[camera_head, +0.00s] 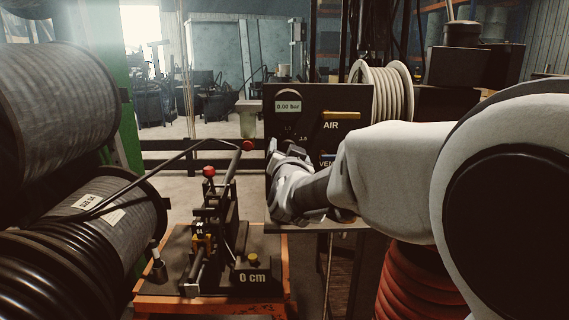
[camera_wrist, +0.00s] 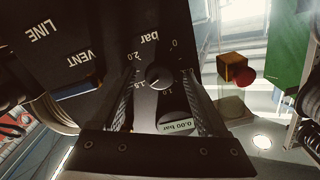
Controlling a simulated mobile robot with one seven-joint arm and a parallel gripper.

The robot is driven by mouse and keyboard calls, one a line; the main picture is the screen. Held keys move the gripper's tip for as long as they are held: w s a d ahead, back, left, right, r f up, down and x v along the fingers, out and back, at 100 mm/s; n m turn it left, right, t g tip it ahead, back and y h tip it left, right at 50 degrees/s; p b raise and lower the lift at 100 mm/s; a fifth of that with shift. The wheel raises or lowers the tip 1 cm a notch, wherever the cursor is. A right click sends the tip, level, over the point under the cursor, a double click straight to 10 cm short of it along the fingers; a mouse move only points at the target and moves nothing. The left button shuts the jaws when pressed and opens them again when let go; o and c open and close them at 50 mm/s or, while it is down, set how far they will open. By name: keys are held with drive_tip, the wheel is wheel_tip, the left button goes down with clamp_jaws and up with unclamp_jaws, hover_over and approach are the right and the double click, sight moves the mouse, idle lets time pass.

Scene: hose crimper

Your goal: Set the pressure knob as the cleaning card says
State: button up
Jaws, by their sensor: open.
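The black pressure panel (camera_head: 348,100) stands mid-picture in the head view, with a small display (camera_head: 288,107) near its top left. In the wrist view the panel appears upside down and its display (camera_wrist: 175,126) reads 0.00 bar. The round dark pressure knob (camera_wrist: 158,78) sits inside a printed bar scale up to 2.0; its setting is too dark to tell. My gripper (camera_wrist: 160,82) is open, with one finger on each side of the knob; contact cannot be told. In the head view my gripper (camera_head: 285,160) hides the knob. No readable cleaning card shows.
The panel also bears a yellow AIR handle (camera_head: 342,115). A crimper (camera_head: 215,235) with a long lever and a 0 cm readout stands on an orange-edged bench (camera_head: 160,268) at left. Hose drums (camera_head: 60,95) fill the far left. A white hose reel (camera_head: 390,88) stands behind the panel.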

drive_tip(key=s+p, duration=0.3)
drive_tip(key=s, duration=1.3)
drive_tip(key=shift+s+p, duration=0.35)
drive_tip(key=shift+s, duration=0.05)
drive_tip(key=s+d+f+n+g, duration=0.2)
drive_tip(key=s+d+f+g, duration=0.35)
drive_tip(key=s, duration=0.35)
drive_tip(key=s+d+f+n+g, duration=0.2)
drive_tip(key=s+d+f+g, duration=0.2)
drive_tip(key=s+d+g, duration=0.4)
wheel_tip(320, 180, up, 22)
drive_tip(key=s+a+t+p, duration=0.1)
drive_tip(key=a+p, duration=0.1)
drive_tip(key=p, duration=2)
drive_tip(key=shift+s, duration=0.25)
drive_tip(key=shift+f, duration=0.1)
drive_tip(key=shift+c, duration=0.3)
